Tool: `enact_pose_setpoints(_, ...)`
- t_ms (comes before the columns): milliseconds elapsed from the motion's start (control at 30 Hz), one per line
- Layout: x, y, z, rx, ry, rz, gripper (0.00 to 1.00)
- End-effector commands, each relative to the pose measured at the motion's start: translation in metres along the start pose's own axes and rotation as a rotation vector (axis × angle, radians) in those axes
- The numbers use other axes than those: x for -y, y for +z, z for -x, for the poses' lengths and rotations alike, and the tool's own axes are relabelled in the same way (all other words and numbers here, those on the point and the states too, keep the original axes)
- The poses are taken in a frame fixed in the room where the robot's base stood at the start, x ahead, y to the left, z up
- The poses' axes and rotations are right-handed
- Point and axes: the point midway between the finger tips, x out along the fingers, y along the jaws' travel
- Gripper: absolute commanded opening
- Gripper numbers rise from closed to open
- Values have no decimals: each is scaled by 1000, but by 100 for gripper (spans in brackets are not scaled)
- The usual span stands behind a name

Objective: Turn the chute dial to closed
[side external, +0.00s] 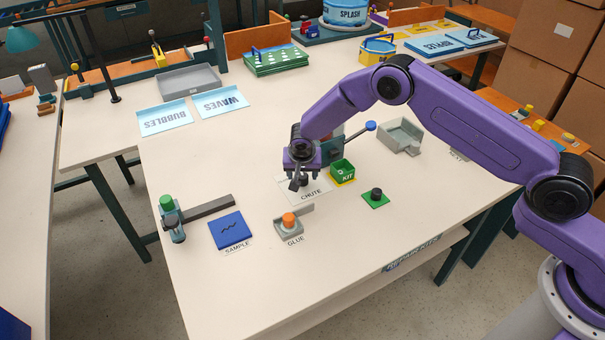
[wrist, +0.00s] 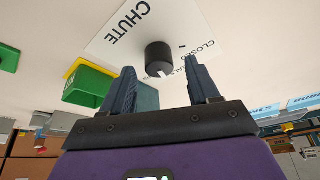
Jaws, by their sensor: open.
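The chute dial (wrist: 158,55) is a short black cylinder with a pale notch on its near side in the wrist view. It stands on a white plate (wrist: 110,45) lettered CHUTE, with CLOSED printed to the right of the dial and another label partly hidden. The notch does not point at the word CLOSED. My gripper (wrist: 163,77) is open, with one finger on each side in front of the dial; I cannot tell whether either touches it. In the side view my gripper (side external: 303,184) points down over the plate (side external: 311,197) and mostly hides the dial.
A green and yellow KIT box (side external: 343,173) stands close to the right of my gripper. A blue-knobbed lever (side external: 370,126) and grey tray (side external: 401,136) are behind. A green pad with black knob (side external: 376,196) and the GLUE holder (side external: 290,225) are nearer.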

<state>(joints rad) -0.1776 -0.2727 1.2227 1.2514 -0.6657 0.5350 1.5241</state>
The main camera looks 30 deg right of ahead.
Motion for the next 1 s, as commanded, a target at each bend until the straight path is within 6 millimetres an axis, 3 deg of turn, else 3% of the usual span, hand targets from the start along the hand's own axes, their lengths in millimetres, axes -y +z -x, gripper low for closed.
enact_pose_setpoints(167,0,0,-11,0,0,0,60)
enact_pose_setpoints(467,0,0,-12,0,0,0,60)
enact_pose_setpoints(633,0,0,-12,0,0,0,8)
enact_pose_setpoints(667,0,0,-12,0,0,0,4)
enact_pose_setpoints(1000,-1,0,-12,1,-14,36,4)
